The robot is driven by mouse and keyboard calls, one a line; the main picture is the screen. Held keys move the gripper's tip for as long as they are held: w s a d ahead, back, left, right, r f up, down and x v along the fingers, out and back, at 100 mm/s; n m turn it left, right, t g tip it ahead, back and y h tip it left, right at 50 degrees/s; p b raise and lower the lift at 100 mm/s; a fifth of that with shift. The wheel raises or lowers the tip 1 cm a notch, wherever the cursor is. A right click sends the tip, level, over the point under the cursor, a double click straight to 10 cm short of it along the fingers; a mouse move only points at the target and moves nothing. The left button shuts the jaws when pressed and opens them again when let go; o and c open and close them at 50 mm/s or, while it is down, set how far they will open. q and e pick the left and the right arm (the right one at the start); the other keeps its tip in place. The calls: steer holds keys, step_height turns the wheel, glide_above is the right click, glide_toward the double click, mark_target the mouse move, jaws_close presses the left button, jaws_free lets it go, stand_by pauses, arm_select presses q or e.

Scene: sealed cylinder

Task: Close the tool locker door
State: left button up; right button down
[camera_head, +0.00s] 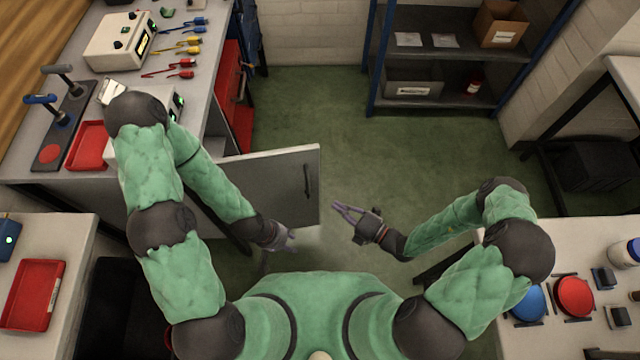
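The tool locker door (283,171) is a grey panel standing open, swung out from under the left workbench into the floor space. Its dark vertical handle (308,181) is near its free edge at the right. My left gripper (290,241) is low beside the door's bottom part, left of the free edge; its fingers are small and blurred, and whether it touches the door cannot be told. My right gripper (345,211) is to the right of the door's free edge, its two purple-grey fingers spread apart with nothing between them. The locker's inside is hidden by my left arm and the bench.
The left workbench (218,60) carries instruments, coloured leads and a red tray (88,146). A red drawer cabinet (232,95) stands behind the door. A dark shelf unit (445,62) stands at the back. The right table (590,245) holds coloured discs. The green floor (330,110) between is clear.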

mark_target(309, 189)
steer(key=b+x, duration=0.1)
steer(key=x, duration=0.6)
steer(key=shift+w+a, duration=0.1)
steer(key=shift+a, duration=0.2)
steer(key=shift+w+a+b, duration=0.15)
steer(key=shift+w+b, duration=0.55)
steer(key=shift+w, duration=1.25)
steer(key=shift+w, duration=0.1)
